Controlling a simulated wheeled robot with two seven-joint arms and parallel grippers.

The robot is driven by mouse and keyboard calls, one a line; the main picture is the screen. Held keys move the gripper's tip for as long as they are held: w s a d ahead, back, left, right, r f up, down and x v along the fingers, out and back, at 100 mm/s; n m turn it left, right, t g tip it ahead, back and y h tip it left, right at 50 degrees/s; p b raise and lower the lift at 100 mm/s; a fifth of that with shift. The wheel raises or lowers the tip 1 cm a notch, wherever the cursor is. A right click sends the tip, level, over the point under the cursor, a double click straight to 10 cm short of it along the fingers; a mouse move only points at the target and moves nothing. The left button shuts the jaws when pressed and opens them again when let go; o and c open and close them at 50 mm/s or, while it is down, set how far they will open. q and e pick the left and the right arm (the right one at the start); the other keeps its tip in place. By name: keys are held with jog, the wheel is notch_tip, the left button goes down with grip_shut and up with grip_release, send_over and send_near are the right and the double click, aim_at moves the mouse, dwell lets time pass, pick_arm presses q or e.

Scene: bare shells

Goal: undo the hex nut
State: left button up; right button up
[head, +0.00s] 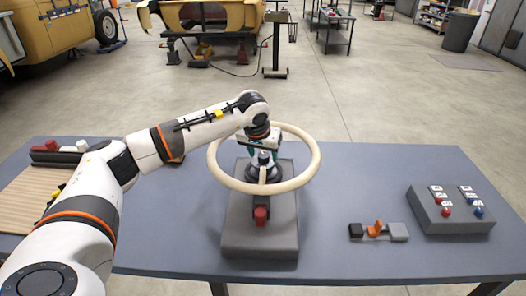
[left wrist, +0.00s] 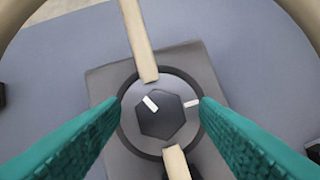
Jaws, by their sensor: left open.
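The dark hex nut (left wrist: 165,120) sits on a round grey hub (left wrist: 178,84) at the centre of a cream wheel (head: 312,170). One white mark lies on the nut and another on the hub to its right; they do not line up. Cream spokes (left wrist: 140,40) run above and below the nut in the left wrist view. My left gripper (left wrist: 160,104) is open, its teal fingers on either side of the nut. I cannot tell how far above it they are. In the head view the left gripper (head: 262,156) is over the wheel's centre and hides the nut. My right gripper is out of view.
The wheel stands on a grey block (head: 258,240) with a red part (head: 260,215) at its front. A grey box with coloured knobs (head: 455,222) and a small black, orange and grey piece (head: 377,230) lie right. A ribbed board (head: 30,195) lies left. Bare table (head: 370,180) shows between.

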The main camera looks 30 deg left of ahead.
pick_arm(q)
jog(key=c, duration=1)
jog(key=shift+n, duration=0.4)
jog(key=n+y, duration=0.1)
jog(key=n, duration=0.3)
jog(key=shift+w+d+n+g+y, duration=0.15)
jog(key=shift+n+g+y, duration=0.15)
jog(key=shift+g+y, duration=0.1)
jog(key=n+g+y, duration=0.1)
jog(key=n, duration=0.3)
jog(key=shift+w+r, duration=0.1)
jog(key=shift+n+g, duration=0.6)
jog(key=shift+n, duration=0.8)
jog(key=shift+d, duration=0.1)
